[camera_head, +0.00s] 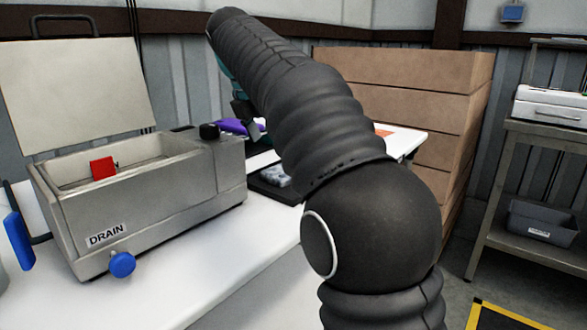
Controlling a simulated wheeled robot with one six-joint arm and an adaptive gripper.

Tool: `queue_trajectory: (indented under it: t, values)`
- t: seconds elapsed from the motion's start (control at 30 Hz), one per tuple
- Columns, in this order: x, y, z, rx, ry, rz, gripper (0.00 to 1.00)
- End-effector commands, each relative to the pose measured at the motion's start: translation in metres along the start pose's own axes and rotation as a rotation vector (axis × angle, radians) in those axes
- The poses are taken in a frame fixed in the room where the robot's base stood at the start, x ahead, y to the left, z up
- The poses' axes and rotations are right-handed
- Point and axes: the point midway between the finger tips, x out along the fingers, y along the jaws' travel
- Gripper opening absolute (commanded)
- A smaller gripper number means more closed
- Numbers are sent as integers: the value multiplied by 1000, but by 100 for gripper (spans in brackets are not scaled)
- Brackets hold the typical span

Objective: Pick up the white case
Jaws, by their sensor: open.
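A white case (550,106) with a dark handle on its front lies flat on the top of a grey metal cart at the far right. My arm rises from the lower right, bends over the white bench and crosses the middle of the view. My gripper (252,118) shows only in part, small and dark, below the far end of the arm and mostly hidden by it. It is open, over the back of the bench and well to the left of the case. I see nothing held in it.
A metal bath (180,205) marked DRAIN, with a raised lid and a red piece, stands on the white bench (240,285). Stacked brown cartons (410,68) stand behind my arm. A grey bin (540,222) sits on the cart's (547,128) lower shelf. Yellow-black tape marks the floor.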

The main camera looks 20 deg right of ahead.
Motion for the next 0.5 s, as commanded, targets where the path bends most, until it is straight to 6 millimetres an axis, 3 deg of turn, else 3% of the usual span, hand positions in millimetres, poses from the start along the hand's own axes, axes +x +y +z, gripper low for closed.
queue_trajectory:
  t: [0.27, 0.5]
  values:
    - [16, -1, -1, 0, 1, -1, 100]
    - [47, -4, -3, 0, 1, -1, 100]
